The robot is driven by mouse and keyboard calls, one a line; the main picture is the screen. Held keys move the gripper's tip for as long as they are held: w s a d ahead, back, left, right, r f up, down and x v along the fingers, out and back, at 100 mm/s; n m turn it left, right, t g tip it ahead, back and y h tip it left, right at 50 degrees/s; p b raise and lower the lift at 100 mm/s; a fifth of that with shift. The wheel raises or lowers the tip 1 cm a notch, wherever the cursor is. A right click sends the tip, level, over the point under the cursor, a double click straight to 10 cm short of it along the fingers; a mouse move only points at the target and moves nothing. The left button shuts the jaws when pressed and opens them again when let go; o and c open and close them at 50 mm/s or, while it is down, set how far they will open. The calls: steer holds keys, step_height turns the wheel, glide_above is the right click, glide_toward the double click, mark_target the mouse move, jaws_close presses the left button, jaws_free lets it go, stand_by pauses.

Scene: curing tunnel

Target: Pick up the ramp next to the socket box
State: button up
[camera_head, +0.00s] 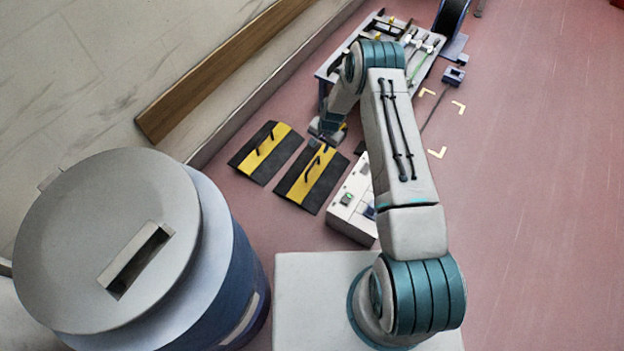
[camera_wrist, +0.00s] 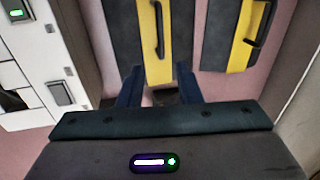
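Two black ramps with a yellow band and a black handle lie side by side on the floor. The ramp next to the socket box (camera_head: 300,190) is the right one in the head view; in the wrist view it is the middle one (camera_wrist: 127,32), with its handle (camera_wrist: 160,28) ahead of my fingers. The white socket box (camera_head: 348,215) stands just right of it, and shows at the left of the wrist view (camera_wrist: 35,70). My gripper (camera_head: 325,138) is over the ramp's far end. Its two fingers (camera_wrist: 159,80) are apart with nothing held between them.
The other ramp (camera_head: 265,152) lies to the left, near the wall. A table (camera_head: 330,70) with tools stands beyond my gripper. A large blue-grey drum (camera_head: 240,270) stands at the front left. A wooden board (camera_head: 215,75) runs along the wall. The floor at right is mostly clear.

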steer(key=b, duration=0.3)
glide_above(313, 163)
steer(key=s+d, duration=0.1)
step_height(313, 163, down, 9)
steer(key=shift+w+a+f+b, duration=0.2)
steer(key=shift+f+b, duration=0.35)
steer(key=shift+f, duration=0.5)
steer(key=shift+w+a+f+b, duration=0.15)
steer(key=shift+f+b, duration=0.35)
steer(key=shift+f, duration=0.6)
steer(key=shift+w+a+f+b, duration=0.1)
steer(key=shift+a+f+b, duration=0.1)
steer(key=shift+f+b, duration=0.6)
steer(key=shift+f+p, duration=0.2)
steer(key=shift+p, duration=0.1)
steer(key=shift+c, duration=0.3)
jaws_close()
steer(key=shift+w+r, duration=0.1)
steer(key=shift+r, duration=0.1)
